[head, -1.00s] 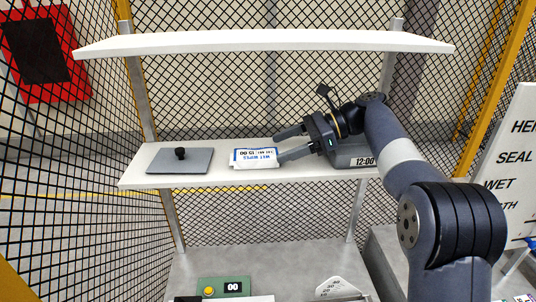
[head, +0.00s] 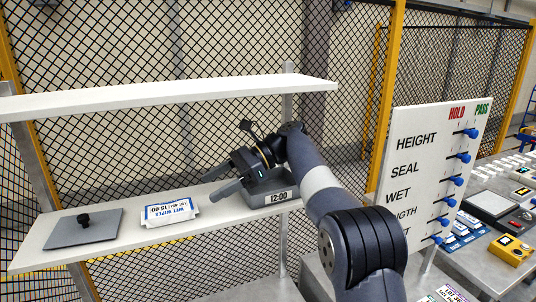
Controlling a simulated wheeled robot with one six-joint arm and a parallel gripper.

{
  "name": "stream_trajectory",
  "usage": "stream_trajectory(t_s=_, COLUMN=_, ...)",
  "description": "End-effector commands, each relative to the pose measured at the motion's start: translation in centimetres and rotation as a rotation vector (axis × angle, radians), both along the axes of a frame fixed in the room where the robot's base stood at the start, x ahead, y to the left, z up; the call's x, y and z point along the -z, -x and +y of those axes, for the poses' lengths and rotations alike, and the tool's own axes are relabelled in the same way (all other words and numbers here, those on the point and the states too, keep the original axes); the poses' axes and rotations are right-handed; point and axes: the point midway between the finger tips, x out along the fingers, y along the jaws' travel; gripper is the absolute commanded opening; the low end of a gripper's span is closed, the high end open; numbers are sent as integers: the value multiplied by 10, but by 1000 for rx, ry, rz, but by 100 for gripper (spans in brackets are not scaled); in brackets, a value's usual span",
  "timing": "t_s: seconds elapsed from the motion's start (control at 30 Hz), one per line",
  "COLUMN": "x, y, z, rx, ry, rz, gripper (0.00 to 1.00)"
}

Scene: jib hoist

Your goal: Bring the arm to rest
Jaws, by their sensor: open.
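My gripper (head: 220,178) is open, with its two fingers spread and nothing between them. It is over the right part of the middle shelf (head: 130,244), pointing left. A wet wipes pack (head: 170,211), white with blue print, lies flat on this shelf, to the left of the fingers and apart from them. A grey box labelled 12:00 (head: 277,197) stands on the shelf behind and below my gripper, partly hidden by it. I cannot tell whether my gripper touches the box.
A grey plate with a black knob (head: 84,228) lies at the shelf's left. An upper shelf (head: 170,100) runs above. A white board (head: 433,165) with blue sliders stands right of my arm. Beyond it, a table holds a yellow device (head: 510,250). Black mesh fencing closes the back.

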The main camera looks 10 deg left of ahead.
Motion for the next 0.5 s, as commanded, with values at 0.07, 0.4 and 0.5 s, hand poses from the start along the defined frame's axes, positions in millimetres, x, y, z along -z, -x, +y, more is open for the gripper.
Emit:
stream_trajectory(t_s=0.07, x=6, y=8, z=12, rx=-3, ry=1, rz=2, gripper=72)
stream_trajectory(t_s=0.4, x=30, y=38, z=67, rx=-5, ry=1, rz=2, gripper=72)
stream_trajectory(t_s=0.5, x=37, y=47, z=83, rx=-3, ry=2, rz=2, gripper=72)
